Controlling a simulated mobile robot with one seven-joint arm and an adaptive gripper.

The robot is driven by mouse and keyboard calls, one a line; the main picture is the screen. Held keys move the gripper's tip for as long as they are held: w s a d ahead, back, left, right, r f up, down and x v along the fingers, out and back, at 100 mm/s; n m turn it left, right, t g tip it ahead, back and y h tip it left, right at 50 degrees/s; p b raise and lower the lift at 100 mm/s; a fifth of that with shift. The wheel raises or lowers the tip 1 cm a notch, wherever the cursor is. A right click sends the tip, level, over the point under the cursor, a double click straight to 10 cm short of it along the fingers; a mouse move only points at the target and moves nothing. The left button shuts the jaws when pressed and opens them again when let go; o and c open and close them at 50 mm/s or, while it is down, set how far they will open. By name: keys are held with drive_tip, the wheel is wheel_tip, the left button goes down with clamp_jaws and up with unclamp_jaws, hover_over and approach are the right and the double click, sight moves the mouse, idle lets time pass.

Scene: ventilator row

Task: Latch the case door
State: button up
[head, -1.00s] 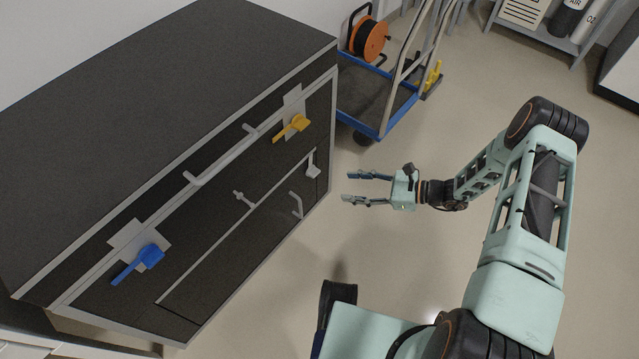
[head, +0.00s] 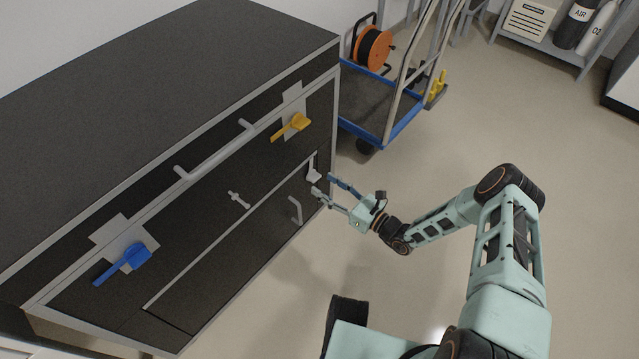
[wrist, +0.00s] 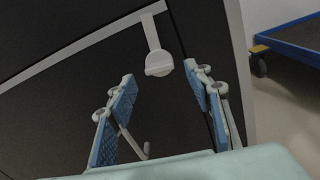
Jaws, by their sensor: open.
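The dark case (head: 75,87) stands at the left. Its front has a lower door panel (head: 247,253) with a bar handle (head: 295,210). A small grey latch (head: 313,170) sits at the panel's upper right corner; in the wrist view the latch (wrist: 158,62) hangs down with a rounded end. My gripper (head: 324,185) is open and empty, close to the latch in the head view. In the wrist view my gripper's fingertips (wrist: 160,80) spread to either side of and below the latch's rounded end. I cannot tell whether they touch it.
A blue trolley (head: 385,110) stands behind right. Floor at right is clear.

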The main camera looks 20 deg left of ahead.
sight(314, 171)
drive_tip(key=shift+x, duration=1.6)
clamp_jaws()
